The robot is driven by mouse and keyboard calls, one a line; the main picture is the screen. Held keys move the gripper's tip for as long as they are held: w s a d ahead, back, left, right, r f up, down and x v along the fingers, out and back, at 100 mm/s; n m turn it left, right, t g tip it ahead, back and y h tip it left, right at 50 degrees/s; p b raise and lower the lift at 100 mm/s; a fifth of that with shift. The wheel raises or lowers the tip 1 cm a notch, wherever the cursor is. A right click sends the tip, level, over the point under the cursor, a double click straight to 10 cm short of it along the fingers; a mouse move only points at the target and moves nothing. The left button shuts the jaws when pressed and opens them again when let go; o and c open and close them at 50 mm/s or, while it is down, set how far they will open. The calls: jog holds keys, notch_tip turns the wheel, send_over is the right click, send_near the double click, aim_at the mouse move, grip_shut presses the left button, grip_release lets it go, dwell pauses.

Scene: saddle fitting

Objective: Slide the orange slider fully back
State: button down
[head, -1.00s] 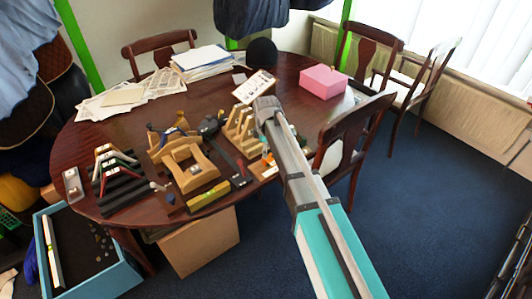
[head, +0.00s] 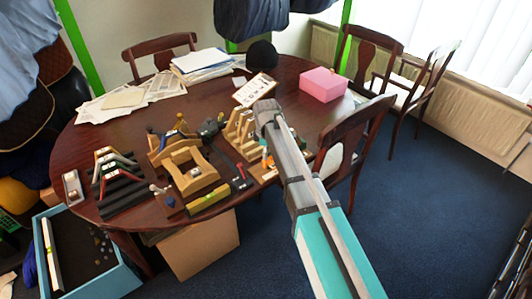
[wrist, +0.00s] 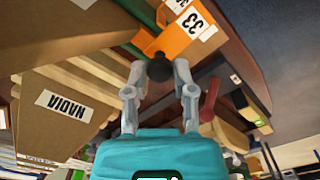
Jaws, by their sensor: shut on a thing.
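The orange slider (wrist: 172,42) shows in the wrist view at the top middle, with a white label reading 33 and a dark round knob (wrist: 159,68). My gripper (wrist: 158,72) has one finger on each side of this knob and is shut on it. The slider sits against the wooden stand (wrist: 95,22), beside a green strip (wrist: 142,40). In the head view my arm covers much of this spot. A small orange patch (head: 264,163) shows left of my arm, too small to tell which part it is. How far the slider is along its track cannot be told.
A wooden block labelled NADIA (wrist: 65,103) is close on the left in the wrist view. In the head view a stepped wooden rack (head: 240,132), a wooden frame stand (head: 193,172) and a black stepped stand (head: 122,190) crowd the table. A pink box (head: 323,84) stands behind my arm.

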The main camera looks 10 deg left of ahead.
jog(key=shift+s+a, duration=0.85)
jog(key=shift+s, duration=0.15)
jog(key=shift+s+a, duration=0.8)
jog(key=shift+s, duration=0.2)
jog(key=shift+c, duration=2.2)
grip_release()
jog(key=shift+s+a, duration=0.1)
jog(key=shift+w, duration=0.25)
